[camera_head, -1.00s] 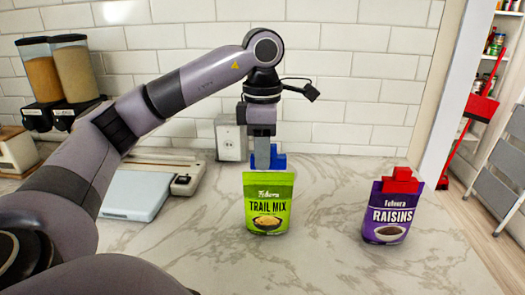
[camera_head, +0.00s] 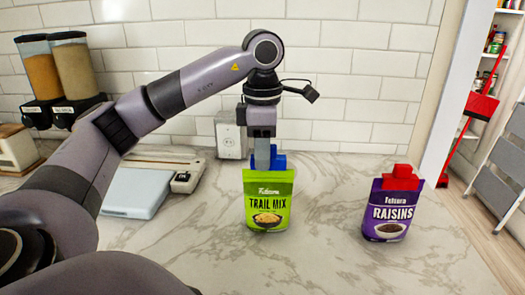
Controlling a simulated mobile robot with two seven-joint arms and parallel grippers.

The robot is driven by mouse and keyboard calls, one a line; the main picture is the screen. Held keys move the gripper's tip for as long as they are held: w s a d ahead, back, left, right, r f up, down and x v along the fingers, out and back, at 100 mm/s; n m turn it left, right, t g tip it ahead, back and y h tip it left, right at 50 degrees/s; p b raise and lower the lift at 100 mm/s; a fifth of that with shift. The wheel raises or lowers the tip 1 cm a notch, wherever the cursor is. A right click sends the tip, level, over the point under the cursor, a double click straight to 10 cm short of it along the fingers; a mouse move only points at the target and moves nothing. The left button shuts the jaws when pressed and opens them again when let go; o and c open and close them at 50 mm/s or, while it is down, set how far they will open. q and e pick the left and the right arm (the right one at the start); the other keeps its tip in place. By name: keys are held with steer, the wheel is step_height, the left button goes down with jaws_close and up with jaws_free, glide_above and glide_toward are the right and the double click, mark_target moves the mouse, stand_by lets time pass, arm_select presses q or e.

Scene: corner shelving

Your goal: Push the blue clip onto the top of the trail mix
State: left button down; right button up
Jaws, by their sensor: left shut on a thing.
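The green trail mix bag (camera_head: 268,203) stands upright on the marble counter, a little right of the picture's middle. The blue clip (camera_head: 279,160) is at the bag's top edge, partly hidden behind the gripper's finger. My left gripper (camera_head: 263,158) points straight down over the bag and is shut on the blue clip. From this view I cannot tell how far the clip sits over the bag's top edge. My right gripper is not in view.
A purple raisins bag (camera_head: 388,210) with a red clip (camera_head: 401,177) stands to the right. A flat scale-like device (camera_head: 140,192) lies left, with two dispensers (camera_head: 75,66) behind it. The counter (camera_head: 330,250) in front is clear.

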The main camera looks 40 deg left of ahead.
arm_select(q)
steer(key=shift+f+b, duration=0.65)
steer(key=shift+f, duration=0.45)
steer(key=c, duration=0.9)
jaws_free()
steer(key=shift+r+p, duration=1.55)
steer(key=shift+r, duration=2.05)
